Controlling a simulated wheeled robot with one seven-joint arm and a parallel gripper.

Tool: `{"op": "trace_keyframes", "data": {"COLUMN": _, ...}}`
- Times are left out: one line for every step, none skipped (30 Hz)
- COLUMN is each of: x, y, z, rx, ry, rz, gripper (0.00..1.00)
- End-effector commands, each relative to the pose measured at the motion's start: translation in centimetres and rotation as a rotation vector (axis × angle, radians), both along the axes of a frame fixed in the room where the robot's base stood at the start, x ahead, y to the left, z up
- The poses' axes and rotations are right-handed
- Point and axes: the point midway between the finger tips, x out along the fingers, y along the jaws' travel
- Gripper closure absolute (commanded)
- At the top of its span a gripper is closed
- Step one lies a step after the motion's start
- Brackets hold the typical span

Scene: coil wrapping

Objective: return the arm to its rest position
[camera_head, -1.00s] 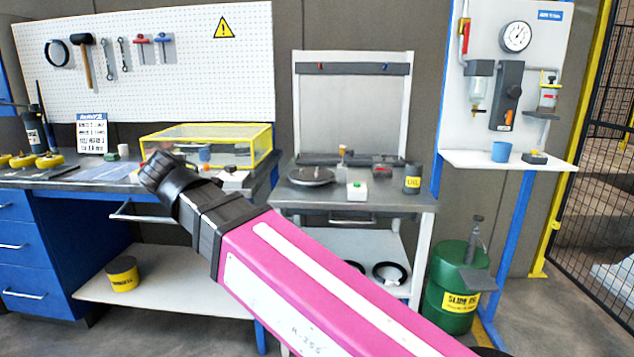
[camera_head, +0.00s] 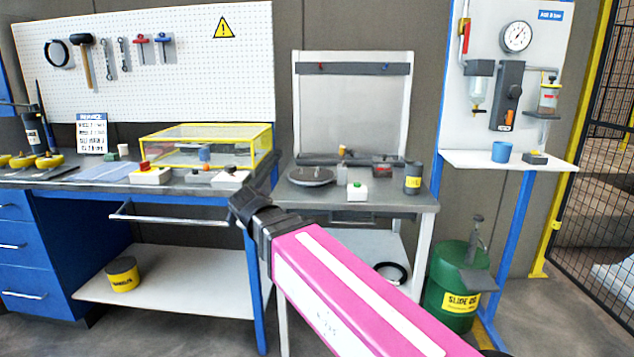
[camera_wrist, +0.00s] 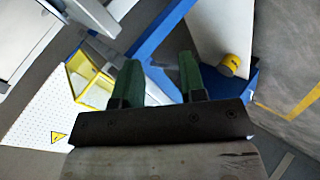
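My arm, pink with a black wrist, reaches up from the lower right in the head view. My gripper (camera_head: 268,168) is at its end, seen edge-on in front of the gap between the blue workbench (camera_head: 190,199) and the grey machine table (camera_head: 400,203). In the wrist view my gripper (camera_wrist: 158,78) shows two green fingers spread apart with nothing between them. The gripper is clear of the bench objects in the picture.
A yellow-framed clear box (camera_head: 205,130) and several button boxes stand on the blue workbench. A turntable disc (camera_head: 311,176) and an oil can (camera_head: 413,178) are on the machine table. A green drum (camera_head: 455,270) stands at right. The floor at lower right is partly free.

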Motion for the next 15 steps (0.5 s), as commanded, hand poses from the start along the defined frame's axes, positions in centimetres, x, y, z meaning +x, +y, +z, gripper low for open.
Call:
{"op": "trace_keyframes", "data": {"x": 0.7, "y": -2.2, "z": -1.9, "rx": 0.013, "ry": 0.040, "rz": -0.049, "gripper": 0.62}}
{"op": "trace_keyframes", "data": {"x": 1.0, "y": -3.3, "z": -2.9, "rx": 0.025, "ry": 0.062, "rz": -0.077, "gripper": 0.62}}
{"op": "trace_keyframes", "data": {"x": 1.4, "y": -4.7, "z": -4.2, "rx": 0.038, "ry": 0.093, "rz": -0.114, "gripper": 0.62}}
{"op": "trace_keyframes", "data": {"x": 1.6, "y": -5.8, "z": -5.1, "rx": 0.049, "ry": 0.115, "rz": -0.141, "gripper": 0.62}}
{"op": "trace_keyframes", "data": {"x": 1.8, "y": -6.9, "z": -6.1, "rx": 0.060, "ry": 0.136, "rz": -0.170, "gripper": 0.62}}
{"op": "trace_keyframes", "data": {"x": 2.0, "y": -8.4, "z": -7.4, "rx": 0.074, "ry": 0.165, "rz": -0.207, "gripper": 0.62}}
{"op": "trace_keyframes", "data": {"x": 2.2, "y": -9.5, "z": -8.3, "rx": 0.087, "ry": 0.187, "rz": -0.237, "gripper": 0.62}}
{"op": "trace_keyframes", "data": {"x": 2.3, "y": -10.6, "z": -9.2, "rx": 0.097, "ry": 0.209, "rz": -0.266, "gripper": 0.62}}
{"op": "trace_keyframes", "data": {"x": 2.3, "y": -12.0, "z": -10.4, "rx": 0.113, "ry": 0.237, "rz": -0.305, "gripper": 0.62}}
{"op": "trace_keyframes", "data": {"x": 2.4, "y": -13.2, "z": -11.3, "rx": 0.125, "ry": 0.258, "rz": -0.335, "gripper": 0.62}}
{"op": "trace_keyframes", "data": {"x": 2.3, "y": -14.2, "z": -12.2, "rx": 0.137, "ry": 0.279, "rz": -0.363, "gripper": 0.62}}
{"op": "trace_keyframes", "data": {"x": 2.3, "y": -15.7, "z": -13.4, "rx": 0.153, "ry": 0.307, "rz": -0.404, "gripper": 0.62}}
{"op": "trace_keyframes", "data": {"x": 2.2, "y": -16.8, "z": -14.3, "rx": 0.166, "ry": 0.328, "rz": -0.434, "gripper": 0.62}}
{"op": "trace_keyframes", "data": {"x": 2.1, "y": -17.8, "z": -15.1, "rx": 0.178, "ry": 0.347, "rz": -0.464, "gripper": 0.62}}
{"op": "trace_keyframes", "data": {"x": 1.9, "y": -19.2, "z": -16.3, "rx": 0.197, "ry": 0.375, "rz": -0.504, "gripper": 0.62}}
